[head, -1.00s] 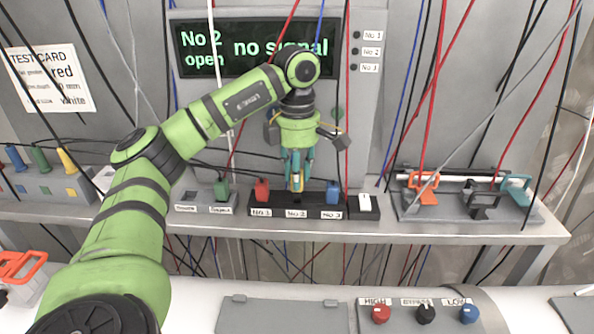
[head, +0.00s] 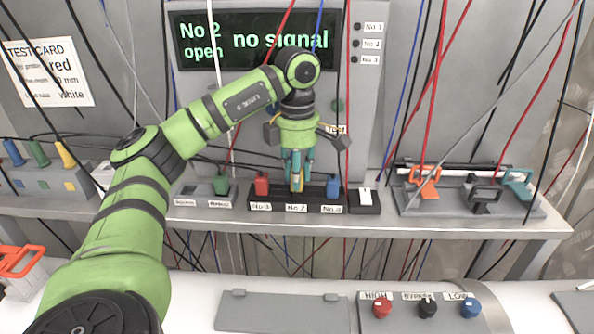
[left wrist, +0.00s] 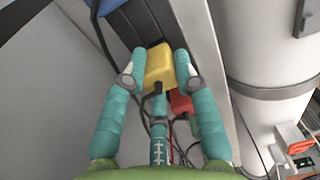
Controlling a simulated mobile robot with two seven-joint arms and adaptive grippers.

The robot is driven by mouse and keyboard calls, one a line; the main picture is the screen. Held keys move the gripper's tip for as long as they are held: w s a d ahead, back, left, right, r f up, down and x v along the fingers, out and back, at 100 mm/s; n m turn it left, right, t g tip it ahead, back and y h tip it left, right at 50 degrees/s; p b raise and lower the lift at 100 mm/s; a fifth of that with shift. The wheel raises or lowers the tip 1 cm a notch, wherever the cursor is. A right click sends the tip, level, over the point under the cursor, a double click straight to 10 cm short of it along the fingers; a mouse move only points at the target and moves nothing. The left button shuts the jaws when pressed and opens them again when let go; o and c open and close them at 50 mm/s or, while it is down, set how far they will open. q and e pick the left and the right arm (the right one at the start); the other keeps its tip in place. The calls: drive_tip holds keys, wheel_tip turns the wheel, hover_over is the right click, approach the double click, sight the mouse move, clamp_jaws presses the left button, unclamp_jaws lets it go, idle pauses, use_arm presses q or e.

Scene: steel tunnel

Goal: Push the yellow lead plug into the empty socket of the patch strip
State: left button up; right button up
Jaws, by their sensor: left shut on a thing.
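The black patch strip (head: 272,207) lies on the shelf, labelled No 1, No 2 and No 3. A red plug (head: 262,184) stands at No 1 and a blue plug (head: 333,187) at No 3. My left gripper (head: 297,186) points down over No 2, its teal fingers shut on the yellow plug, which they largely cover in the head view. In the left wrist view the yellow plug (left wrist: 160,66) sits between the fingers, with the red plug (left wrist: 181,103) and blue plug (left wrist: 107,5) nearby. How deep the yellow plug is cannot be seen. My right gripper is not in view.
The display (head: 250,42) reads "No 2 open" and "no signal". A green plug (head: 221,184) and a white switch (head: 365,196) flank the strip. A tray with orange and teal clamps (head: 430,209) stands right. Cables hang all around.

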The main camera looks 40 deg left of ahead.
use_arm(q)
drive_tip(key=shift+f+b, duration=0.35)
drive_tip(key=shift+f, duration=0.3)
drive_tip(key=o, duration=1.1)
drive_tip(key=shift+r, duration=6)
